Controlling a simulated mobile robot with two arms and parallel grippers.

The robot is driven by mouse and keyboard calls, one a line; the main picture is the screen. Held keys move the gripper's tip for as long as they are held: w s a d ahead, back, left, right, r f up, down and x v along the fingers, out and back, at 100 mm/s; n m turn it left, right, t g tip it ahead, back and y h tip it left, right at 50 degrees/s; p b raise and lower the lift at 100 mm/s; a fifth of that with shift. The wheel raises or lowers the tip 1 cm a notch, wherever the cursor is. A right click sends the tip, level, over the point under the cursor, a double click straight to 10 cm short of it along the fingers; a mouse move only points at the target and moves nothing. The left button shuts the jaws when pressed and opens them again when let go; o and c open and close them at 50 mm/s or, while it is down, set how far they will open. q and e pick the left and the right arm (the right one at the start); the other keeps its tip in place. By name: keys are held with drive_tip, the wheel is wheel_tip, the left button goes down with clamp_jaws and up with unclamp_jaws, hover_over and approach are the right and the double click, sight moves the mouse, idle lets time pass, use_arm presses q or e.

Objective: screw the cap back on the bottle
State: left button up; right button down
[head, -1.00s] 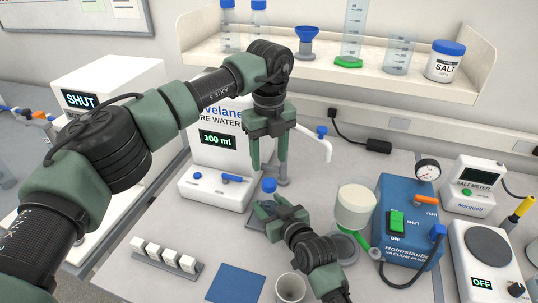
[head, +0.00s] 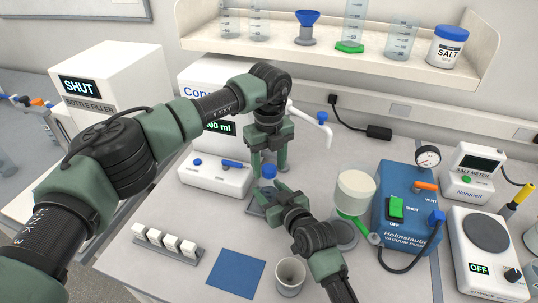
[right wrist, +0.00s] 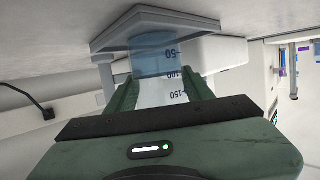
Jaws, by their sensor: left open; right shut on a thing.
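A blue cap (head: 268,172) shows in the head view, between the fingertips of my left gripper (head: 268,165), which points down from above and is open. My right gripper (head: 274,200) reaches in just below the cap and is shut on a clear bottle. In the right wrist view, which is upside down, the bottle (right wrist: 155,58) shows graduation marks and blue liquid between the fingers. Its base is at a grey square plate (right wrist: 208,26). In the head view my grippers hide most of the bottle. I cannot tell how the cap sits on its neck.
A pure water dispenser (head: 200,75) stands behind, with its spout at the right. A filter funnel (head: 355,190) and blue vacuum pump (head: 400,225) are on the right. A beaker (head: 290,277), blue mat (head: 236,273) and rack of white blocks (head: 165,245) are in front.

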use_arm(q)
drive_tip(key=shift+f, duration=0.15)
drive_tip(key=shift+c, duration=0.3)
clamp_jaws()
drive_tip(key=m, duration=0.4)
drive_tip(key=shift+m, duration=0.3)
drive_tip(key=m, duration=1.3)
drive_tip(key=shift+o, duration=1.1)
unclamp_jaws()
